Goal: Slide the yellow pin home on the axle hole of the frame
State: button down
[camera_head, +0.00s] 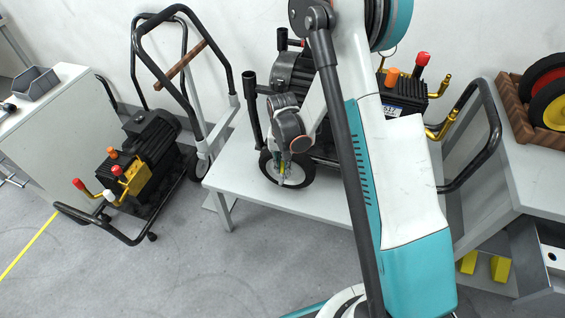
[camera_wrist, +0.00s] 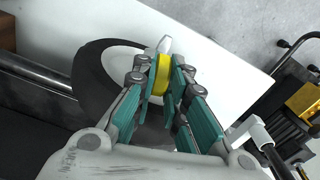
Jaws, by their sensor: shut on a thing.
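My gripper (camera_head: 287,160) is at the wheel (camera_head: 295,176) of the machine frame (camera_head: 293,85) on the white table. In the wrist view my gripper (camera_wrist: 162,84) has its teal fingers shut on the yellow pin (camera_wrist: 162,72). The pin is between the fingertips, in front of the pale hub of the wheel (camera_wrist: 92,76). In the head view only a small yellow-green spot of the pin shows between the fingers. The axle hole is hidden behind the pin and fingers. I cannot tell whether the pin is in it.
The white table (camera_head: 240,165) has bare room left of the wheel. A second machine on a cart (camera_head: 140,165) stands on the floor at left. A crate with spare wheels (camera_head: 535,125) is on the right bench. Yellow blocks (camera_head: 499,268) lie below it.

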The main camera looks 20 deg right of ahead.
jog(key=shift+f+b, duration=0.7)
jog(key=shift+f, duration=0.25)
jog(key=c, duration=1.5)
grip_release()
jog(key=shift+c, duration=0.2)
notch_tip(320, 180, up, 12)
